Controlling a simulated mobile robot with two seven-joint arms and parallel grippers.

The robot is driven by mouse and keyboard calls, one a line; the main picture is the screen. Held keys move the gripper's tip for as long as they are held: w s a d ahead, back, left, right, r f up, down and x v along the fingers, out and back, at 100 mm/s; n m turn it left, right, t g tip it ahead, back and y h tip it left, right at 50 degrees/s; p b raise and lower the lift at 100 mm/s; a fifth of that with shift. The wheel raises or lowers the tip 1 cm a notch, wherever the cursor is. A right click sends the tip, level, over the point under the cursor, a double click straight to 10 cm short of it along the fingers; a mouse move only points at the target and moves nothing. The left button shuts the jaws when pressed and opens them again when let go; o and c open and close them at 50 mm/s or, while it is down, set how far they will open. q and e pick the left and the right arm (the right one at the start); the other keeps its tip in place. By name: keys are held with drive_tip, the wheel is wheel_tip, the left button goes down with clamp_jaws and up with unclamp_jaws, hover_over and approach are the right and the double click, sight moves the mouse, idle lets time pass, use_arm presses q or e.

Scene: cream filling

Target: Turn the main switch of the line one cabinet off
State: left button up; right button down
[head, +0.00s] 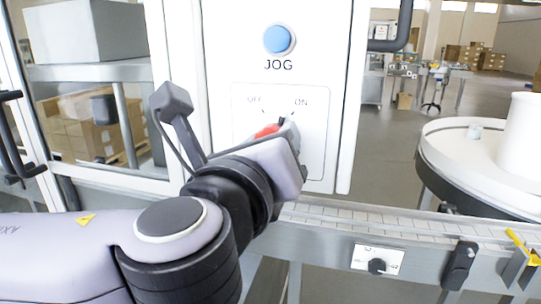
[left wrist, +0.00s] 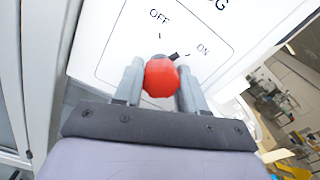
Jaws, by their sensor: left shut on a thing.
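The main switch is a red rotary knob on the white cabinet front (head: 225,60), between OFF and ON marks. The knob (left wrist: 161,75) shows whole in the left wrist view, and its red edge (head: 266,131) shows in the head view. Its black pointer (left wrist: 173,56) is turned toward the ON mark. My left gripper (head: 285,131) is shut on the knob, one finger on each side. In the head view the gripper hides most of the knob. No line number is readable on the cabinet. My right gripper is not in view.
A blue JOG button (head: 279,40) sits above the switch plate. A conveyor (head: 400,225) with a small black rotary selector (head: 377,266) runs below right. A round white table (head: 470,170) stands at the right. A glazed door with a black handle (head: 12,140) is at the left.

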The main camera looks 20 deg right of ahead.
use_arm(q)
drive_tip(key=n+b, duration=0.1)
drive_tip(key=n, duration=0.1)
drive_tip(key=n+b, duration=0.1)
drive_tip(key=shift+s+d+f+n, duration=0.1)
drive_tip(key=shift+d+f+n, duration=0.05)
drive_tip(key=shift+f+n, duration=0.25)
drive_tip(key=n+b, duration=0.1)
drive_tip(key=n, duration=0.1)
drive_tip(key=shift+r+n, duration=0.1)
drive_tip(key=shift+n, duration=0.2)
drive_tip(key=shift+r+n+b, duration=0.1)
drive_tip(key=shift+n+b, duration=0.45)
drive_tip(key=shift+n, duration=1.35)
drive_tip(key=o, duration=1)
drive_tip(key=shift+o, duration=0.2)
drive_tip(key=shift+r, duration=0.15)
drive_tip(key=shift+s, duration=0.1)
